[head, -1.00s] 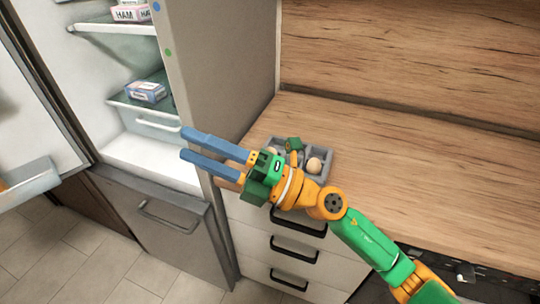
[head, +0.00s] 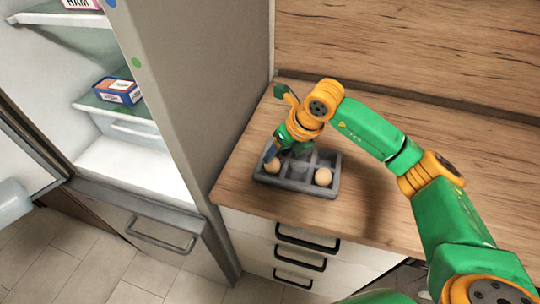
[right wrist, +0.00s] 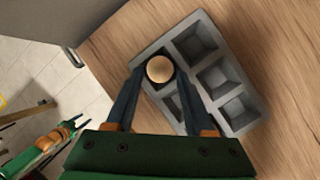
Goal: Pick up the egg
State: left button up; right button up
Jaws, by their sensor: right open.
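A grey compartment tray (head: 333,188) sits on the wooden counter near its front left end. One pale egg (head: 272,166) lies in a left compartment, partly hidden by my right gripper. Another egg (head: 323,177) lies in the front right compartment. My right gripper (head: 270,154) points down over the left egg. In the right wrist view its open fingers (right wrist: 160,74) stand on either side of an egg (right wrist: 160,69); I cannot tell if they touch it. In that view, a green and orange part of mine (right wrist: 45,145), seemingly my left gripper, shows small at lower left.
The open fridge (head: 185,120) stands left of the counter, with a blue box (head: 118,90) on a shelf. Drawers with dark handles (head: 300,258) are below the counter. The wooden counter (head: 440,185) is clear to the right of the tray.

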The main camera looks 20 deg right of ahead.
aim_at(275, 159)
jog(key=shift+s+a+f, duration=0.15)
jog(key=shift+f, duration=0.35)
jog(key=shift+s+a+f, duration=0.1)
jog(key=shift+f, duration=0.4)
jog(key=shift+w+f, duration=0.6)
jog(key=shift+w, duration=0.3)
jog(key=shift+c, duration=0.5)
jog(key=c, duration=0.4)
jog(key=shift+s+r, duration=0.15)
jog(key=shift+s, duration=0.2)
grip_shut()
pick_arm(q)
jog(key=shift+s+r, duration=0.15)
jog(key=shift+r, duration=0.45)
pick_arm(e)
jog(key=shift+w, duration=0.15)
